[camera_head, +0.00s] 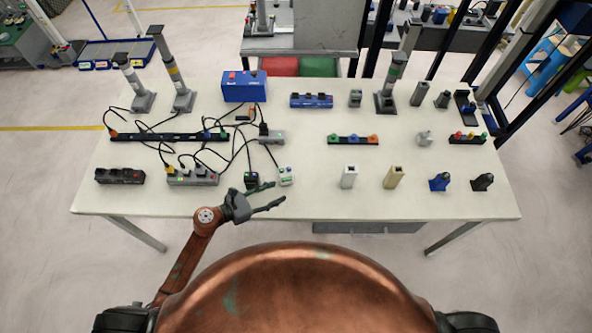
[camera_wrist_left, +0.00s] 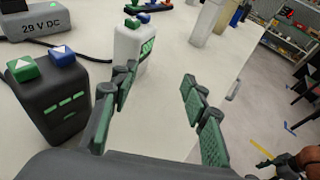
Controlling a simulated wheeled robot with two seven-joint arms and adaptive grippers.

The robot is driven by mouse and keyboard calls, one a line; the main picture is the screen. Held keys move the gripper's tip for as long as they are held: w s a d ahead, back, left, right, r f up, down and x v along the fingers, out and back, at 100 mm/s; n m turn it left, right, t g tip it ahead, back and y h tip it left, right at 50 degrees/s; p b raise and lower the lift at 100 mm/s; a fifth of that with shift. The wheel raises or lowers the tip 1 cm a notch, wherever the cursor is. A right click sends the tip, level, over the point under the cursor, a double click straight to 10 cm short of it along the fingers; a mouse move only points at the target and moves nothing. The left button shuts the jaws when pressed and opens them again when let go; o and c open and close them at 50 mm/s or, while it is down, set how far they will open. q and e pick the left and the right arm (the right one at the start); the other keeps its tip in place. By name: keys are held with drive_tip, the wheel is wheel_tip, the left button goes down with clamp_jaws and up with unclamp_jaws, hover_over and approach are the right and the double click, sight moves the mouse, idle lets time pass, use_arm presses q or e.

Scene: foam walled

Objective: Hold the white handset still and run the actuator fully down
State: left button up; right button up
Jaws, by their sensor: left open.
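The white handset (camera_head: 286,176) stands upright near the table's front edge. In the left wrist view the white handset (camera_wrist_left: 130,47) has a green and a blue button on top and a green marked face. My left gripper (camera_head: 276,193) is open and empty, just in front of it. In its wrist view the left gripper (camera_wrist_left: 160,76) has its fingers apart, with the white handset beyond the left finger. Two grey actuator columns, one left (camera_head: 131,80) and one right (camera_head: 176,73), stand at the back left. A copper arm part with dark fingers (camera_wrist_left: 268,162) shows small at lower right.
A black handset (camera_head: 251,180) with green and blue buttons stands left of the white one. A grey supply box (camera_head: 193,175) and black cables lie further left. White (camera_head: 349,176) and beige (camera_head: 394,177) blocks stand to the right. Bare tabletop (camera_head: 318,195) lies between.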

sight(295, 188)
use_arm(q)
drive_tip(key=shift+w+d, duration=0.2)
drive_tip(key=shift+d, duration=0.3)
drive_tip(key=b+x, duration=0.2)
drive_tip(key=x, duration=0.6)
drive_tip(key=shift+a+f, duration=0.1)
drive_tip(key=shift+f, duration=0.1)
drive_tip(key=shift+w+d, duration=0.2)
drive_tip(key=shift+d, duration=0.1)
drive_tip(key=shift+c, duration=0.6)
clamp_jaws()
drive_tip(key=c, duration=1)
unclamp_jaws()
drive_tip(key=o, duration=1.6)
drive_tip(key=shift+c, duration=0.2)
